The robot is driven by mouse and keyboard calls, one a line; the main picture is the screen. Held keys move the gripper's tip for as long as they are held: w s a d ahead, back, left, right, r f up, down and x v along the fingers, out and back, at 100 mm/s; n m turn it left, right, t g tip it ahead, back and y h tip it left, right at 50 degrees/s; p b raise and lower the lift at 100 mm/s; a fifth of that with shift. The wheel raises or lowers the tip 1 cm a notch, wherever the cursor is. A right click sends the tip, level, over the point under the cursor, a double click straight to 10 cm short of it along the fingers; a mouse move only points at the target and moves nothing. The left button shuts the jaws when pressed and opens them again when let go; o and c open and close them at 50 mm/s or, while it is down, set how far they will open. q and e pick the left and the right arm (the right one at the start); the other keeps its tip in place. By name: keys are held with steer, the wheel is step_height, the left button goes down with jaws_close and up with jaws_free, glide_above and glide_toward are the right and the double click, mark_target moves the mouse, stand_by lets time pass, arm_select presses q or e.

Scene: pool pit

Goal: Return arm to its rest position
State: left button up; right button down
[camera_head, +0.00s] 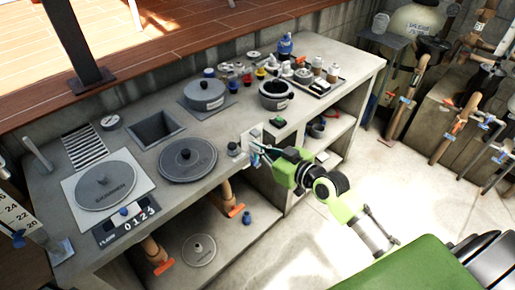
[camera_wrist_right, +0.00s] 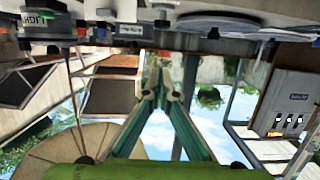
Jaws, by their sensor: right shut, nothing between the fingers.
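My right arm is green and black and reaches in from the lower right in the head view. Its gripper (camera_head: 259,154) is at the front edge of the concrete bench (camera_head: 222,160), beside a small pale panel (camera_head: 251,135). The fingers are shut and empty. In the wrist view the two green fingers (camera_wrist_right: 163,72) come together at their tips. I cannot tell whether the tips touch the bench or the panel. My left gripper is not in view.
The bench top holds a large round lid (camera_head: 106,186), a dark grey lid (camera_head: 188,159), a lidded pot (camera_head: 204,94) and several small items. Shelves lie below it. Handled valves stand at right beside a tank (camera_head: 414,27). The pale floor (camera_head: 345,170) right of the bench is open.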

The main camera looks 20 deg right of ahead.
stand_by(0.4)
steer(key=s+d+f+m+g+h, duration=0.15)
steer(key=s+f, duration=0.25)
steer(key=f, duration=0.8)
steer(key=s+d+f+g+h, duration=0.15)
steer(key=s+f, duration=0.35)
steer(key=f, duration=0.7)
steer(key=s+d+f+m+g+h, duration=0.1)
steer(key=s+d+f+g, duration=0.2)
steer(key=f, duration=0.9)
steer(key=s+a+f+g, duration=0.2)
steer(key=s+f, duration=0.5)
steer(key=s, duration=0.5)
steer(key=s+a+f+g+b, duration=0.1)
steer(key=s+f, duration=0.5)
steer(key=s, duration=0.7)
steer(key=s+a+f+g+h, duration=0.1)
steer(key=s+a+f+g, duration=0.2)
steer(key=s+f, duration=0.4)
steer(key=s+n+g, duration=0.1)
steer(key=s, duration=0.5)
steer(key=shift+s+f, duration=0.2)
steer(key=shift+f, duration=0.15)
steer(key=shift+a, duration=0.1)
